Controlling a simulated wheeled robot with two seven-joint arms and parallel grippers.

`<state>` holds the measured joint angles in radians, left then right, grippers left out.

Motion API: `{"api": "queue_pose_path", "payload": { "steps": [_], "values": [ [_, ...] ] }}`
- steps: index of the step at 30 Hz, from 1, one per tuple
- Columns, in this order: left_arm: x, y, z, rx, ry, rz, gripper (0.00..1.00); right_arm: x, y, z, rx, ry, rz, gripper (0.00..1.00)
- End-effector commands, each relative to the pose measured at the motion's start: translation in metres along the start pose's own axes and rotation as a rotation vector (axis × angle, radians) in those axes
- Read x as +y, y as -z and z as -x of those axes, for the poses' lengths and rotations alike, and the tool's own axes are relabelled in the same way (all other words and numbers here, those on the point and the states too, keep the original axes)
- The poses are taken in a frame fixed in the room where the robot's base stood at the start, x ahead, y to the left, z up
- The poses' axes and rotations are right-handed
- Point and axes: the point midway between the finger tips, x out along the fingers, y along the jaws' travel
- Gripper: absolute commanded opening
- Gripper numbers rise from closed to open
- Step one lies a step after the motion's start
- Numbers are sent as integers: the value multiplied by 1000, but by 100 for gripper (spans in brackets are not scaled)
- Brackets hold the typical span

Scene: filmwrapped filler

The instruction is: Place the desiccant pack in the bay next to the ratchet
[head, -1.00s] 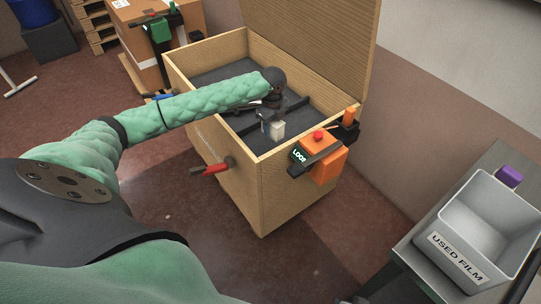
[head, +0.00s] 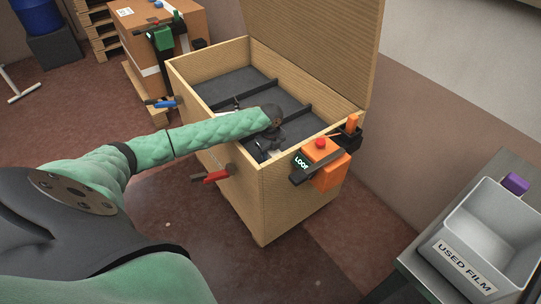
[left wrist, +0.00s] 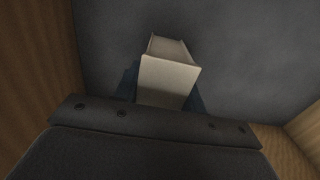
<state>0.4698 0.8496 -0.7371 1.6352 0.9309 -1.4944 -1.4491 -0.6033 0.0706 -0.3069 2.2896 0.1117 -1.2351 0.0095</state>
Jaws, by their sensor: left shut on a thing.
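The desiccant pack (left wrist: 168,80) is a pale box-shaped pack between the fingers in the left wrist view, above a dark grey floor with wooden walls at both sides. My left gripper (head: 264,153) is shut on it and reaches down into the near bay of the open wooden crate (head: 223,146). In the head view the pack is mostly hidden by the gripper and the crate wall. I cannot tell whether it touches the floor. A small dark object (head: 237,103) shows just behind my arm in the crate; I cannot tell if it is the ratchet. My right gripper is out of view.
Dark dividers (head: 291,97) split the crate into bays; the far bay looks empty. The raised lid (head: 312,45) stands behind. A "USED FILM" bin (head: 470,258) stands right.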

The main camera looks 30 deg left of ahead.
Motion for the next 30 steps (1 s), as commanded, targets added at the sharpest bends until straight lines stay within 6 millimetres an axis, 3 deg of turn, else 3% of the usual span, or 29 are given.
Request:
{"api": "queue_pose_path", "payload": {
  "steps": [4,14,15,18,30],
  "values": [
    [0,0,-14,0,-1,0,13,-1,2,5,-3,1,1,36],
    [0,0,-16,0,0,0,13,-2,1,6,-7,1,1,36],
    [0,0,-17,0,0,0,43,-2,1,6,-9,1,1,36],
    [0,0,-17,0,0,0,62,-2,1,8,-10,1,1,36],
    [0,0,-11,-1,1,0,63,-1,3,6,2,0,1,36]
  ]
}}
